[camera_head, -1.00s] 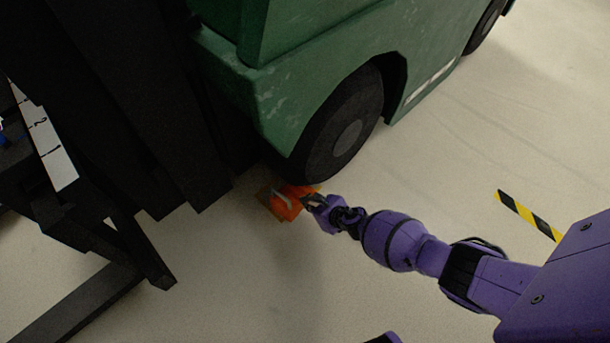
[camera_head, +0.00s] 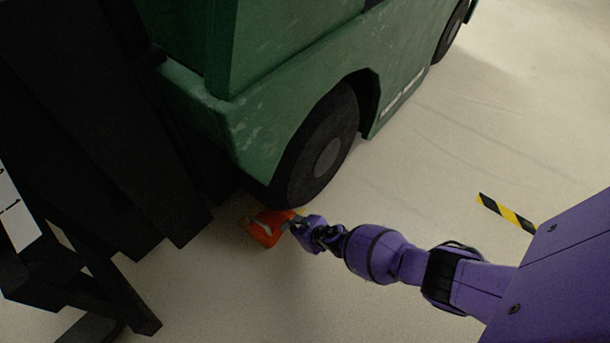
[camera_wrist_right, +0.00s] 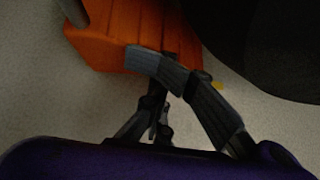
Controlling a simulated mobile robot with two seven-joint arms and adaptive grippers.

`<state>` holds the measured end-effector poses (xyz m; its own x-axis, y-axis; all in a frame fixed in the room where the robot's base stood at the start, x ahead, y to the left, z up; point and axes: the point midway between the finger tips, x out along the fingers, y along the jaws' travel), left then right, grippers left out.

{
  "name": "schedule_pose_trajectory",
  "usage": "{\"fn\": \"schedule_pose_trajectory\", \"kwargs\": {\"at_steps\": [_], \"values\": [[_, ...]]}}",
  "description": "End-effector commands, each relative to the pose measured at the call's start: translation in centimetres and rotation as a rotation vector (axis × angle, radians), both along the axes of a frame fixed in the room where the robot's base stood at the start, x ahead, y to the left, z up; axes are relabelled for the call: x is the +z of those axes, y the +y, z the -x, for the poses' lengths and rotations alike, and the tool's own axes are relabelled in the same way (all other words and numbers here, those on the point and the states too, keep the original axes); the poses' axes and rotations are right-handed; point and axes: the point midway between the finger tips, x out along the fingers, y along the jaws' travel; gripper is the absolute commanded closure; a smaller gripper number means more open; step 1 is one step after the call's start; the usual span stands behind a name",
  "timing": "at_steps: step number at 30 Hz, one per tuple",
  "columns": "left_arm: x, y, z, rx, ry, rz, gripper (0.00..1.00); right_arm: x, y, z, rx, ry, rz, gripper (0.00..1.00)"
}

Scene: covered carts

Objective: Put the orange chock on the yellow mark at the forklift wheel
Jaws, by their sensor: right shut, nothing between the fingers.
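The orange chock (camera_head: 268,228) is on the floor by the near wheel (camera_head: 318,158) of the green forklift (camera_head: 270,85). It fills the upper left of the right wrist view (camera_wrist_right: 105,35), close to the dark tyre (camera_wrist_right: 275,45). A bit of the yellow mark (camera_wrist_right: 217,85) shows beside my fingers in that view; the rest is hidden. My right gripper (camera_head: 295,222) is shut with nothing held. Its fingers (camera_wrist_right: 158,70) overlap the chock's near edge in the wrist view; I cannot tell whether they touch it. My left gripper is out of view.
The forklift's dark mast parts (camera_head: 120,150) and a black frame (camera_head: 75,285) stand left of the chock. A black and yellow floor strip (camera_head: 505,213) lies to the right.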

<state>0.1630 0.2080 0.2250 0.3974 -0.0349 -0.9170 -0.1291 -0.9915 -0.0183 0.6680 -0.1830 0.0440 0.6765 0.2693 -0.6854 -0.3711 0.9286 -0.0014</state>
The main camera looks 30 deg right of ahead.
Motion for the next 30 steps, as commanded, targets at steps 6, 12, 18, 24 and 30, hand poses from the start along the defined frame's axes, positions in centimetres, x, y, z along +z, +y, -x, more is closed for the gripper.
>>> {"fn": "schedule_pose_trajectory", "kwargs": {"at_steps": [6,12,18,24,30], "values": [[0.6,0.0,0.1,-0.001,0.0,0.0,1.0,3.3,1.5,-1.3,0.011,-0.057,-0.034,1.0],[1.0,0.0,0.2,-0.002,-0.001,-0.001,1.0,3.6,0.3,0.4,0.008,-0.06,-0.028,1.0],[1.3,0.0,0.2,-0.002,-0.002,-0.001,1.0,3.6,-0.6,2.6,0.008,-0.055,-0.024,1.0],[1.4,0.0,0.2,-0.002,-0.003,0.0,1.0,3.6,-1.4,4.6,0.01,-0.051,-0.023,1.0],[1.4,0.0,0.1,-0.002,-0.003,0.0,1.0,3.8,-2.1,6.6,0.011,-0.049,-0.022,1.0]]}}
